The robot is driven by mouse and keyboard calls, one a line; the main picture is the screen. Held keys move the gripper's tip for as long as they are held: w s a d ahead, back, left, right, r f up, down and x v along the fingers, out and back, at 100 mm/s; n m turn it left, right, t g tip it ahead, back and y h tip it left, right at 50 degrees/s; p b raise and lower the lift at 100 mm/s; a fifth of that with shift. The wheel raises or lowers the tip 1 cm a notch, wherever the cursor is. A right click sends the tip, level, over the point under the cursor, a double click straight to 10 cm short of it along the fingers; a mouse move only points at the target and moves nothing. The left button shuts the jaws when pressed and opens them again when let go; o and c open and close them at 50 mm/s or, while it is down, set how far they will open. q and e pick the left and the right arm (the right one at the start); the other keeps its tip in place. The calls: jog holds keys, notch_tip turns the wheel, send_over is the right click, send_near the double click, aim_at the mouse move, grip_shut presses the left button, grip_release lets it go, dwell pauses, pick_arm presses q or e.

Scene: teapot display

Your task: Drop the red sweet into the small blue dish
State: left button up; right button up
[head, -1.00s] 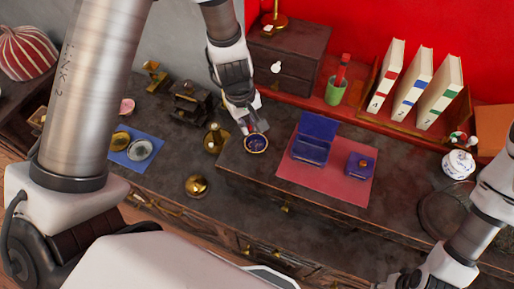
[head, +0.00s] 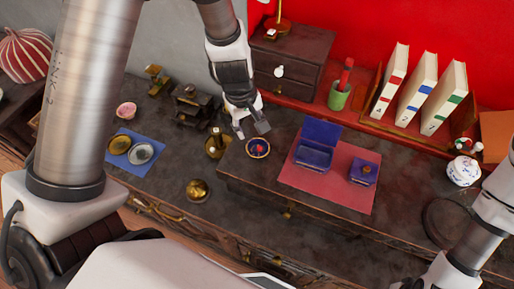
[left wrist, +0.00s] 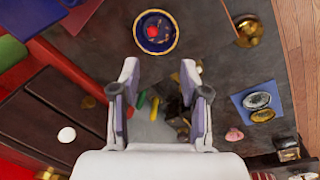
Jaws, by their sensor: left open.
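The small blue dish (head: 257,148) with a gold rim stands on the dark cabinet top, left of the pink mat. The red sweet (head: 260,149) lies inside the dish. In the left wrist view the dish (left wrist: 163,46) sits at top centre with the red sweet (left wrist: 154,31) in it. My left gripper (head: 252,130) is open and empty, just behind and above the dish, apart from it; its two fingers (left wrist: 160,75) show spread in the wrist view. My right arm is at the lower right; its gripper is cut off by the bottom edge.
A pink mat (head: 334,193) holds an open blue box (head: 313,157) and a small blue box (head: 363,172). A dark drawer cabinet (head: 290,62), a green cup (head: 339,96) and books stand behind. Brass pieces (head: 197,190) and a blue cloth (head: 128,168) lie left.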

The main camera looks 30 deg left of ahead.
pick_arm(q)
notch_tip(320, 180, up, 10)
jog(key=shift+s+a+f, duration=0.2)
jog(key=shift+s+a, duration=0.2)
jog(key=shift+s, duration=0.05)
jog(key=s+a+f+m+g+b, duration=0.1)
jog(key=s+f+m+g, duration=0.45)
jog(key=s+f, duration=2.15)
jog(key=w+f+m+t, duration=0.1)
jog(key=w, duration=0.1)
jog(key=w+f+m+t, duration=0.1)
jog(key=w+m+t, duration=0.1)
jog(key=w, duration=0.1)
jog(key=w+f+m+t+y, duration=0.1)
jog(key=w, duration=0.1)
jog(key=shift+w+a+f+m, duration=0.15)
jog(key=shift+w+m, duration=0.1)
jog(key=shift+m, duration=0.1)
